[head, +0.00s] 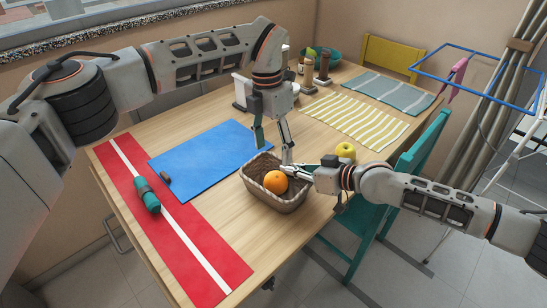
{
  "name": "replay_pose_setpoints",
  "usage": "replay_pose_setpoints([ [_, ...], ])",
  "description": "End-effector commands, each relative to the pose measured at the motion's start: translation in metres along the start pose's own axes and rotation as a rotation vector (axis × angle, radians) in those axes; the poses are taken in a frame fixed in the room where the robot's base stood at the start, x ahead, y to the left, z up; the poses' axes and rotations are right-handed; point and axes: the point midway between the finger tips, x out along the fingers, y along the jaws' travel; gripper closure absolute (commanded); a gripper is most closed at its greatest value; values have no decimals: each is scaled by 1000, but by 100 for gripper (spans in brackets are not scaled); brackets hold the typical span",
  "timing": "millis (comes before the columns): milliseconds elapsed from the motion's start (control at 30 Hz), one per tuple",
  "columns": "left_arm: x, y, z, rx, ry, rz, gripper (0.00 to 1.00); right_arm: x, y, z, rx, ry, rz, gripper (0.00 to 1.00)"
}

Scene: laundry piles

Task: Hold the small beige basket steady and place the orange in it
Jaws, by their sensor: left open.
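The small beige basket (273,203) is woven and stands upright on the wooden table near its front edge. The orange (276,182) is inside the basket. My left gripper (273,151) points down just behind and above the basket, its fingers spread apart and empty, clear of the orange. My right gripper (288,171) reaches in from the right, with its fingertips at the basket's right back rim. Whether its fingers are closed on the rim is hard to see.
A yellow-green apple (345,150) sits right of the basket, behind my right gripper. A blue mat (211,160) and red runner (165,219) with a teal roll (147,196) lie left. Striped cloths (354,119) lie at the back right. A teal chair (411,155) stands at the right edge.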

Motion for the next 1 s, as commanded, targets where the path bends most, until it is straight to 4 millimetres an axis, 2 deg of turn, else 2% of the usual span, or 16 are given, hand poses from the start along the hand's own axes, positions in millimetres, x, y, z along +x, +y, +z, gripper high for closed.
replay_pose_setpoints([
  [400,-2,0,0,0,0,0,38,0,0,-1,0,1,0,100],
  [500,-2,0,0,0,0,0,38,0,0,-1,0,1,0,76],
  [833,-2,0,0,0,0,0,38,-1,0,0,0,0,0,76],
  [1000,-2,0,0,0,0,0,38,-14,1,0,0,1,1,76],
])
